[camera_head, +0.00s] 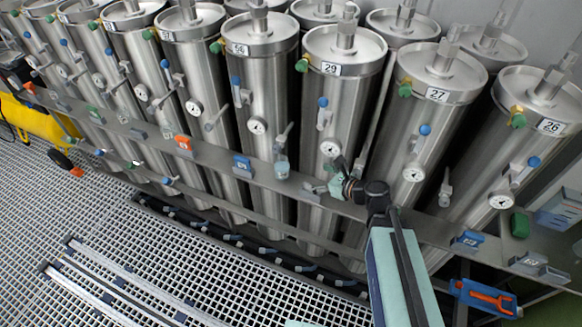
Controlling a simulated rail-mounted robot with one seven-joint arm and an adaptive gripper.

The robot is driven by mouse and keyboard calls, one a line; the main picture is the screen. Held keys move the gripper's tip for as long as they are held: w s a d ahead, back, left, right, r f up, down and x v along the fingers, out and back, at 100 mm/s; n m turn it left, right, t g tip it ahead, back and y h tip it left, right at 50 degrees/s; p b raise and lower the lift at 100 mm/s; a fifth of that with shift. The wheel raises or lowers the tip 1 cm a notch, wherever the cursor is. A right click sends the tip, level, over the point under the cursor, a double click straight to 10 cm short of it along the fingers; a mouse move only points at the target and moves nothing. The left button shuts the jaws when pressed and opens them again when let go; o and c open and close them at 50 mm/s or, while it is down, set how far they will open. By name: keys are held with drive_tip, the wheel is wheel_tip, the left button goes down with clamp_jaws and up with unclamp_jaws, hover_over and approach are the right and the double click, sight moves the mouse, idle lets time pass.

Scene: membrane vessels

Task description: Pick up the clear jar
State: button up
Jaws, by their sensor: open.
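A small clear jar (282,169) with a pale bluish tint stands upright on the narrow metal ledge in front of the vessels, near the middle of the picture. My gripper (328,178) is at the right of the jar, above the same ledge in front of the vessel marked 29. Its jaws are open and point left towards the jar. A gap shows between the gripper and the jar, and they do not touch. The gripper is small in this view, so its fingertips are hard to make out.
Tall steel vessels (262,95) with gauges and valve handles stand close behind the ledge (215,158). A blue item (242,165) and an orange item (184,144) sit on the ledge left of the jar. A green block (520,224) is at far right. The grated floor (120,215) is mostly open.

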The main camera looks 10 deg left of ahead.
sight(286, 166)
drive_tip(key=b+x, duration=0.1)
drive_tip(key=b, duration=0.2)
drive_tip(key=b+x, duration=0.2)
drive_tip(key=b, duration=0.1)
drive_tip(key=shift+d+f+b, duration=0.15)
drive_tip(key=shift+f+b, duration=0.1)
drive_tip(key=shift+b, duration=0.15)
drive_tip(key=b+x, duration=0.4)
drive_tip(key=x, duration=0.1)
drive_tip(key=b+x, duration=0.2)
drive_tip(key=shift+w+a+r, duration=0.2)
drive_tip(key=shift+w+a, duration=0.1)
drive_tip(key=shift+a, duration=0.15)
drive_tip(key=shift+p+x, duration=0.8)
drive_tip(key=shift+x, duration=2.5)
drive_tip(key=shift+s+f, duration=0.1)
drive_tip(key=shift+s, duration=0.1)
drive_tip(key=c, duration=1.4)
